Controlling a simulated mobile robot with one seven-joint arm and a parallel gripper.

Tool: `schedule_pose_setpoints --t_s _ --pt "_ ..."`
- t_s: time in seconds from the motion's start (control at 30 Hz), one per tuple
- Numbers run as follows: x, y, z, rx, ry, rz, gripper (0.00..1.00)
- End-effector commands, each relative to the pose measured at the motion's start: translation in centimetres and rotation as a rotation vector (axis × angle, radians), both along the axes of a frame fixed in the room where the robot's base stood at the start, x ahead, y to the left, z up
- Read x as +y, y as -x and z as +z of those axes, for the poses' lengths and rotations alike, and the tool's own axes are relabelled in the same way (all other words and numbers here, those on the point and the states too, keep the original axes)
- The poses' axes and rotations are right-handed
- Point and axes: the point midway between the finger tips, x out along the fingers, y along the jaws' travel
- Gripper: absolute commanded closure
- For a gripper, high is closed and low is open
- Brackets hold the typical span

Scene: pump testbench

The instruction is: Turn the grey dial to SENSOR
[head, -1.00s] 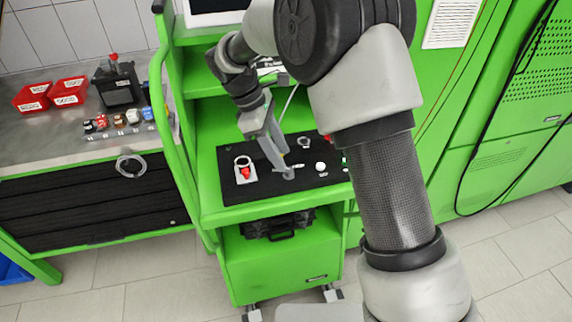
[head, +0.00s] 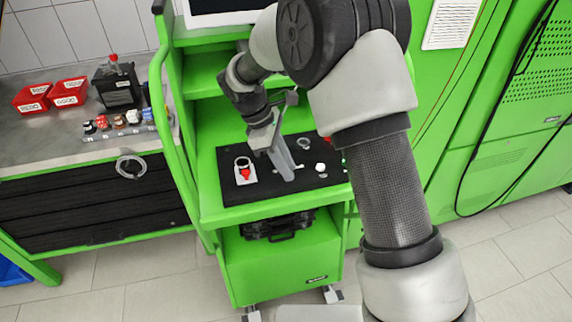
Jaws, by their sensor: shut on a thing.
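My gripper (head: 287,174) points down at the black panel (head: 312,182) on the green cart, at its middle. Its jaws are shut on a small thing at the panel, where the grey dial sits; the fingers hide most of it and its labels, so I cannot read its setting. A red knob (head: 245,174) on a white plate lies to the left of my gripper. A white round knob (head: 320,168) and a grey ring (head: 304,144) are to the right.
My arm spans the right middle of the view. A workbench (head: 60,135) at left carries red bins (head: 70,92), a black box (head: 118,88) and a row of small parts. The green cart's side rail (head: 165,130) stands left of the panel.

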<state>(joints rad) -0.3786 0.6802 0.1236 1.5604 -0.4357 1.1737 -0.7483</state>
Motion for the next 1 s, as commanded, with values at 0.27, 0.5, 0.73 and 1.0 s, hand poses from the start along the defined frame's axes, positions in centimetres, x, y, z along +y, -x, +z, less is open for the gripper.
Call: schedule_pose_setpoints --t_s 0.27,0.5,0.73,1.0 --pt "0.06 -0.09 0.11 0.000 -0.001 -0.058 0.99" --pt "-0.02 -0.23 0.22 0.000 -0.001 -0.219 0.99" --pt "-0.05 -0.37 0.19 0.000 -0.001 -0.432 0.99" --pt "-0.19 -0.55 0.17 -0.001 -0.002 -0.690 0.99"
